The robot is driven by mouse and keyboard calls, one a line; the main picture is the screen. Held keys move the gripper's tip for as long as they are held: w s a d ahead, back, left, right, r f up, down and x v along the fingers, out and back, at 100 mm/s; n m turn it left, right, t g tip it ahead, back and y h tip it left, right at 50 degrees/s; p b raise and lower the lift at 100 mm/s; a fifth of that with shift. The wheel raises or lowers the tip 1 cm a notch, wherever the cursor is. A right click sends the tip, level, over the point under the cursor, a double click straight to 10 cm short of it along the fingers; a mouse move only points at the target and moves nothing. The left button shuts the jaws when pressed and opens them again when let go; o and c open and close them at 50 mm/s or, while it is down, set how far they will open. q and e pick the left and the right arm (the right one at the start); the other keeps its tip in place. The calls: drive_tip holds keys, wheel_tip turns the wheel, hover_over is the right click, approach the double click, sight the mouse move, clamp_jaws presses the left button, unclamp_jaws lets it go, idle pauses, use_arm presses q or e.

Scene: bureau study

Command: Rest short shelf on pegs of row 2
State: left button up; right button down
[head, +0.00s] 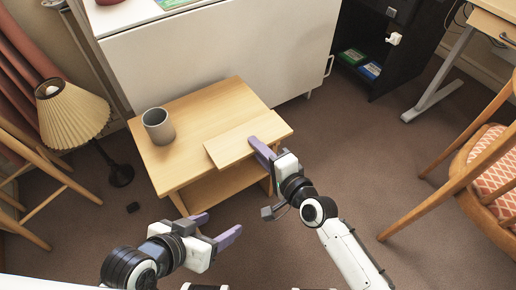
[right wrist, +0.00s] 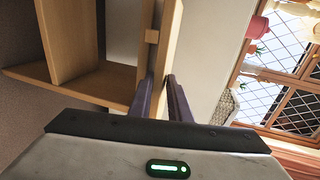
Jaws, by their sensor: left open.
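The short shelf (head: 240,142), a pale wooden board, is at the front right of the small wooden table's top; I cannot tell if it touches the top. My left gripper (head: 214,228) is open and empty, in front of the table, above the carpet. I cannot make out the row 2 pegs.
A grey mug (head: 158,126) stands on the small table (head: 200,103). A lamp (head: 72,115) and a wooden chair are at left. A white cabinet (head: 225,55) is behind the table, with a dark open cabinet (head: 375,50) beside it. A patterned chair (head: 490,160) is at right.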

drive_tip(key=shift+s+f, duration=0.15)
drive_tip(key=shift+f, duration=0.2)
wheel_tip(320, 180, up, 4)
drive_tip(key=p, duration=0.3)
drive_tip(key=shift+f+p, duration=0.2)
drive_tip(key=shift+p, duration=0.15)
drive_tip(key=shift+d+r, duration=0.1)
drive_tip(key=shift+r, duration=0.05)
